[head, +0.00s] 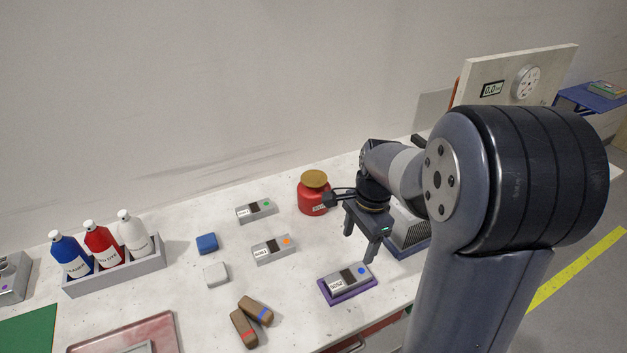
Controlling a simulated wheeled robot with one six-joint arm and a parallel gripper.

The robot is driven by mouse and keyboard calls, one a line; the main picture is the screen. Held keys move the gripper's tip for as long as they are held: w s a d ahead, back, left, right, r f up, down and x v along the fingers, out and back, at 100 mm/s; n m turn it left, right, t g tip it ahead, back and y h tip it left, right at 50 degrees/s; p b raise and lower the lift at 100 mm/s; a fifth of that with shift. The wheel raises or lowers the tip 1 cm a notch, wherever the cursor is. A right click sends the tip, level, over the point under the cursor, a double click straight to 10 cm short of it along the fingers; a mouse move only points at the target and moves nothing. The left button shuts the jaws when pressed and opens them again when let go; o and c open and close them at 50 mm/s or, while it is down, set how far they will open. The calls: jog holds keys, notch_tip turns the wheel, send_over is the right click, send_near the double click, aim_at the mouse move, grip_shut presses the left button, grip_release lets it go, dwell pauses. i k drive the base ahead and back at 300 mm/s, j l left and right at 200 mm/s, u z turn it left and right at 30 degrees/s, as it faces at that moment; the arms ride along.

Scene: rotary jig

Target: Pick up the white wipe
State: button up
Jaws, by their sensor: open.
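The white wipe (216,274) looks like a small pale block with rounded edges. It lies flat on the white bench in the head view, left of centre, just in front of a blue block of like size (207,243). My gripper (361,253) is open, with its fingers pointing down. It is well to the right of the white wipe, above the bench and behind the purple pad. Nothing shows between its fingers. My arm covers part of the bench on the right.
Grey boxes (273,250) stand between the wipe and my gripper, one on a purple pad (352,294). A red jar (312,196) stands behind. Brown blocks (243,330) lie in front of the wipe. A grey bottle rack (115,279) stands left. The bench around the wipe is clear.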

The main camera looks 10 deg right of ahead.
aim_at(216, 273)
jog(key=i+u, duration=0.1)
jog(key=u, duration=1.1)
